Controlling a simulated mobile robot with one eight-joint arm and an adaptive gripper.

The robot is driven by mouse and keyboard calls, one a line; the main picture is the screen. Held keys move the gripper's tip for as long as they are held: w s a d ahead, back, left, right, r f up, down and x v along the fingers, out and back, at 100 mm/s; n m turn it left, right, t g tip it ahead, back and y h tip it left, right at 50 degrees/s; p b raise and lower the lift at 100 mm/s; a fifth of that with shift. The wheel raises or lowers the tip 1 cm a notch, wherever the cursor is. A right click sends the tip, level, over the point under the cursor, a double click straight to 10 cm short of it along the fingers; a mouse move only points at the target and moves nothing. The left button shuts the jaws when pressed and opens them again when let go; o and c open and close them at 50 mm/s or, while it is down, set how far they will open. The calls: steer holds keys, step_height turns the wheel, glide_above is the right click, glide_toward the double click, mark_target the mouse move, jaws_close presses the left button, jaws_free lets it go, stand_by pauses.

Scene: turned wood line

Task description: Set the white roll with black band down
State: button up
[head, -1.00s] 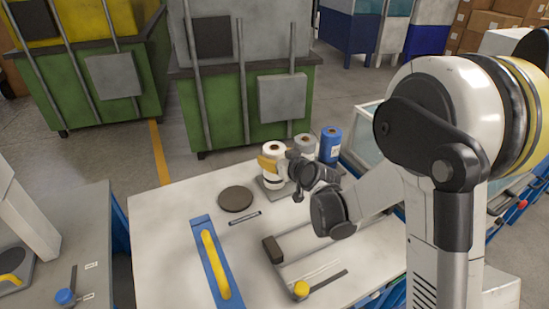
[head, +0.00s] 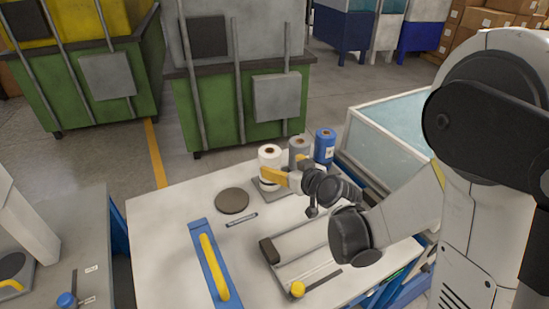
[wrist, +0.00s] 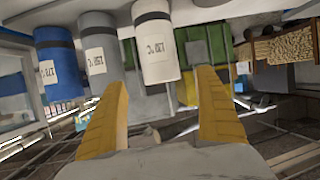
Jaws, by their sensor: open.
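The white roll with black band (head: 269,154) stands upright on a grey plate (head: 270,186) at the back of the white table. In the wrist view the roll (wrist: 158,50) appears upside down, beyond the fingertips and roughly centred between them. My gripper (head: 274,175) is at the near side of the roll, its yellow fingers spread; they also show in the wrist view (wrist: 163,82) with nothing between them. The fingers hide the lower part of the roll in the head view.
A grey roll (head: 299,149) and a blue roll (head: 325,145) stand right of the white roll. A dark round disc (head: 232,201), a pen (head: 241,220) and a blue holder with a yellow handle (head: 213,262) lie nearer. A glass-topped case (head: 395,120) stands to the right.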

steer(key=s+d+r+m+g+h, duration=0.1)
steer(key=s+d+r+g, duration=0.1)
steer(key=s, duration=0.7)
steer(key=s+d+r+m+g+h, duration=0.1)
steer(key=s+d+r+m+h, duration=0.1)
steer(key=s+d, duration=0.3)
steer(key=s+d+r+m+g+h, duration=0.1)
steer(key=s+d, duration=0.3)
steer(key=s, duration=0.8)
steer(key=shift+s+r+m+g+h, duration=0.3)
steer(key=shift+s+r+g+h, duration=0.1)
steer(key=shift+r+g+h, duration=0.35)
